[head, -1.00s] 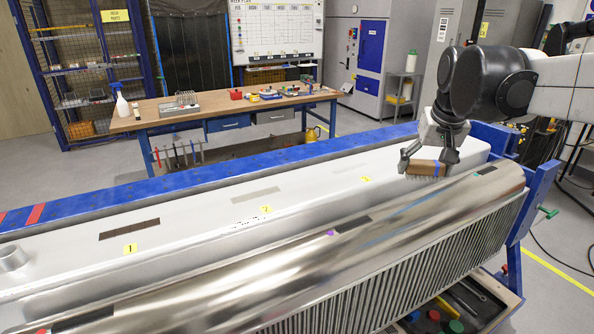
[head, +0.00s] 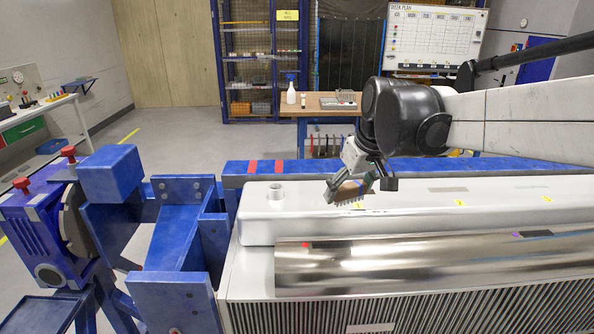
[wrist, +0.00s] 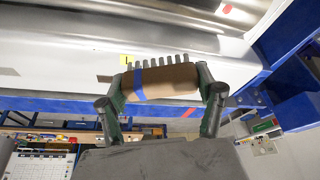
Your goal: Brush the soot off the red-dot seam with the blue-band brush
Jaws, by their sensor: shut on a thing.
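My gripper (head: 360,189) is shut on the brown brush, which also shows in the wrist view (wrist: 172,80). A blue band (wrist: 139,86) wraps the brush's block, and its pale bristles (wrist: 165,59) stick out beyond the fingers. The red dot (head: 306,245) is on the shiny metal cylinder (head: 400,265), lower and left of the brush. A thin dark strip lies along the cylinder's edge by the dot; I cannot tell whether it is soot. The brush is apart from the cylinder.
A purple dot (head: 516,233) with a dark patch (head: 537,233) lies farther right on the cylinder. The blue jig frame (head: 180,245) is at the left. A workbench (head: 385,104) stands behind.

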